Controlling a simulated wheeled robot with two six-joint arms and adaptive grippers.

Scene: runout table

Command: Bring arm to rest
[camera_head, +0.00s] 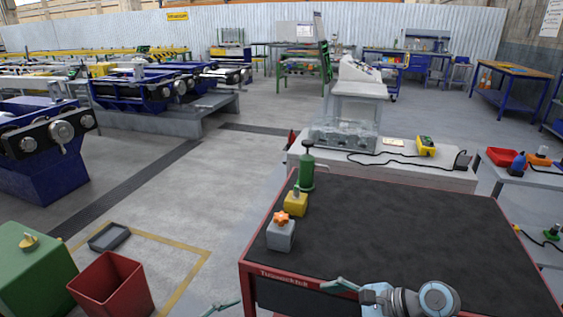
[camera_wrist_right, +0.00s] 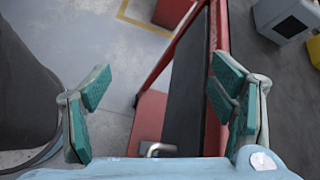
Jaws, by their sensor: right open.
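My right arm comes in at the bottom of the head view, over the front edge of the table. Its gripper (camera_head: 340,285) points left there, low over the dark table top. In the right wrist view the right gripper (camera_wrist_right: 163,105) is open, with its two teal-padded fingers wide apart and nothing between them. Behind the gap are the red table edge and the floor. A teal finger of my left gripper (camera_head: 224,306) just shows at the bottom edge of the head view; the rest is cut off, so its opening cannot be told.
The red-framed table (camera_head: 410,230) has a mostly bare black top. On its left side stand a grey block with an orange knob (camera_head: 281,234), a yellow block (camera_head: 295,204) and a green cylinder (camera_head: 307,172). A red bin (camera_head: 110,287) and green box (camera_head: 38,275) stand left.

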